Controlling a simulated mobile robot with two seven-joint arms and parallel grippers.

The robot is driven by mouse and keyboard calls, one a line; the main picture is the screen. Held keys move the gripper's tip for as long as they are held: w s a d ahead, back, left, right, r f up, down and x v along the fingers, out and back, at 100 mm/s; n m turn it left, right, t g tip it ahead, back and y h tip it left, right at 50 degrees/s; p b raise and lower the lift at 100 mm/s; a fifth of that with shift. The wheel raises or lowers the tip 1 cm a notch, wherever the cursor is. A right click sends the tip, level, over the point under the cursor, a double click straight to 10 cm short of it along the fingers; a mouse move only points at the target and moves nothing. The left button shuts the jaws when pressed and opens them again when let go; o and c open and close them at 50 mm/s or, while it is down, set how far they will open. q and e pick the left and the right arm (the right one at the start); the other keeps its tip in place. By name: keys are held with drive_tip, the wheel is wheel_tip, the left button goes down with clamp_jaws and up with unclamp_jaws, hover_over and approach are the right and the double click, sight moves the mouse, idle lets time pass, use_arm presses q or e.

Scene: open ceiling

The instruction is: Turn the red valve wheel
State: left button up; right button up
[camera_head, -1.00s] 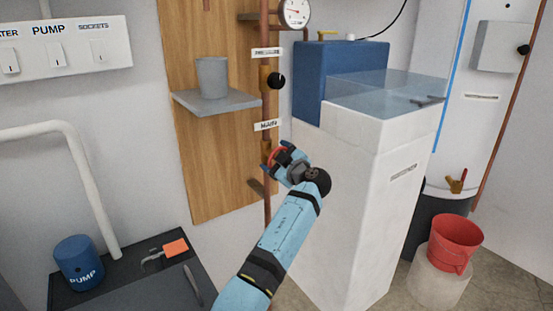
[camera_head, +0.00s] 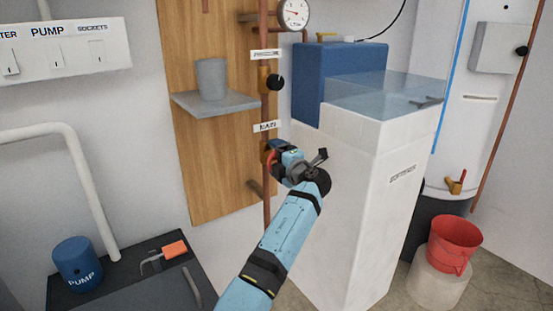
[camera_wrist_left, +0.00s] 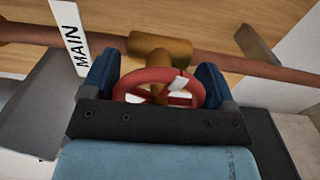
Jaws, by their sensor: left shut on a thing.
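The red valve wheel (camera_wrist_left: 133,80) is in the middle of the left wrist view, on a brass valve body (camera_wrist_left: 160,48) on a copper pipe. It has a pale mark on its rim at the right. My left gripper (camera_wrist_left: 157,85) has its blue fingers on opposite sides of the wheel and is shut on it. In the head view the left gripper (camera_head: 283,160) is at the pipe just below the MAIN label (camera_head: 265,127). Only a sliver of the red wheel (camera_head: 270,160) shows there, the rest hidden by the gripper. My right gripper is not in view.
A grey shelf with a cup (camera_head: 211,79) is left of the pipe. A second valve with a black knob (camera_head: 274,82) sits above, under a gauge (camera_head: 293,13). The white softener cabinet (camera_head: 360,200) stands close on the right. A red bucket (camera_head: 455,243) is farther right.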

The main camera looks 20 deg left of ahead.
use_arm(q)
drive_tip(key=shift+r+n, duration=0.1)
drive_tip(key=shift+n, duration=1)
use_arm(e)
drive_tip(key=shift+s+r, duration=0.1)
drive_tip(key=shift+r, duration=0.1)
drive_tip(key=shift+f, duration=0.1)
use_arm(q)
drive_tip(key=o, duration=0.8)
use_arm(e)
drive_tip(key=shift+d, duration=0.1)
